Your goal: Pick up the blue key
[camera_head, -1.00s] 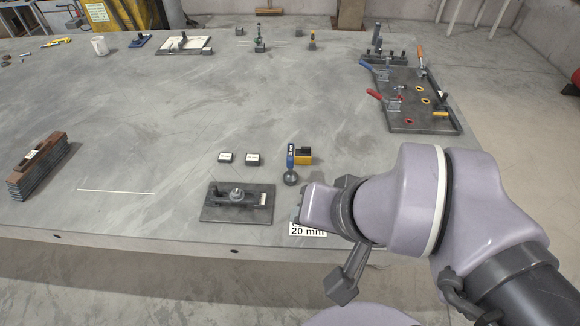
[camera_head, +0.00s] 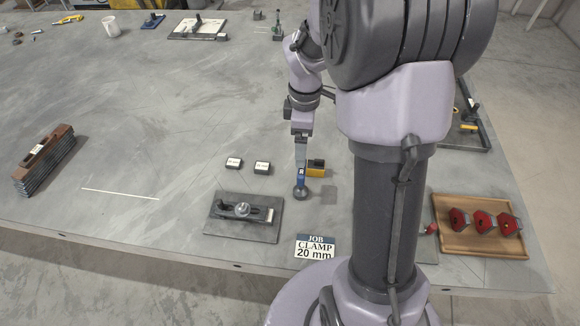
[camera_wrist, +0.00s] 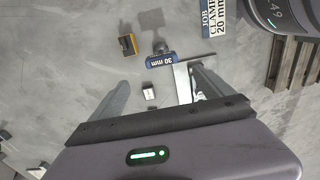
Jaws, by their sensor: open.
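The blue key (camera_head: 301,178) stands upright on the table in the head view, with a dark round foot at its lower end. In the wrist view the blue key (camera_wrist: 160,61) shows a white "30 mm" label and lies just beyond the fingertips, between their lines. My gripper (camera_head: 301,154) points down from above, right over the key's upper end. In the wrist view my gripper (camera_wrist: 162,82) has its two fingers spread apart with nothing between them. Whether a finger touches the key is hard to tell.
A clamp plate (camera_head: 240,231) and a "JOB CLAMP 20 mm" sign (camera_head: 316,247) lie nearer. A wooden tray (camera_head: 455,240) holds red padlocks.

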